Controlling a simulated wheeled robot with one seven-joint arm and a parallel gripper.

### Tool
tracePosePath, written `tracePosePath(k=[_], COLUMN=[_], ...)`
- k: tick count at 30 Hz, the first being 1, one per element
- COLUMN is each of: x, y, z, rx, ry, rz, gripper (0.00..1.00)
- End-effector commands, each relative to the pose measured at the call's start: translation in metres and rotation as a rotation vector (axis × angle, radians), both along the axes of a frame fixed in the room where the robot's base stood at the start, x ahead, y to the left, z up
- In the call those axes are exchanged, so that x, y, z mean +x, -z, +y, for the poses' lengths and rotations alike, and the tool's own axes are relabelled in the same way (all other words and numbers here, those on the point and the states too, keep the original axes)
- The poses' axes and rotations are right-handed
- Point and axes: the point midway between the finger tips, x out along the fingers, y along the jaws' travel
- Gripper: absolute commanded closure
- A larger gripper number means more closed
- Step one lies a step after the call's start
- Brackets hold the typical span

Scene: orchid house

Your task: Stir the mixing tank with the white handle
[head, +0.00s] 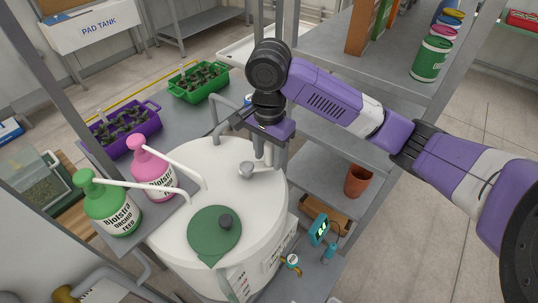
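The mixing tank (173,245) is a large white drum in the middle of the head view. A green lid flap (208,243) with a dark knob covers the front of its top. Whether the fingers are closed around the handle cannot be told; the contact is too small and partly hidden.
A pink bottle (153,175) and a green bottle (108,208) stand left of the tank, their pale spouts reaching over its top. Purple (126,127) and green (199,82) plant trays lie behind. A grey shelf rack (405,75) stands close on the right, with a terracotta pot (357,181).

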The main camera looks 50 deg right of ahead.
Motion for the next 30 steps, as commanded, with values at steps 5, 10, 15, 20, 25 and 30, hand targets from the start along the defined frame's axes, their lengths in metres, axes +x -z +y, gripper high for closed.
tracePosePath(k=[5, 10, 15, 20, 25, 30], x=[-0.001, -0.001, -0.001, 0.0, -0.001, -0.001], y=[0.001, 0.001, 0.0, -0.015, -0.038, -0.062], z=[0.0, -0.001, -0.001, -0.002, -0.002, -0.002], rx=[-0.001, -0.002, -0.002, -0.006, -0.006, -0.005], ry=[0.001, 0.002, 0.002, 0.001, 0.001, 0.001], rz=[0.003, 0.004, 0.004, 0.002, 0.003, 0.003], gripper=[0.2, 0.0, 0.0, 0.0, 0.0, 0.0])
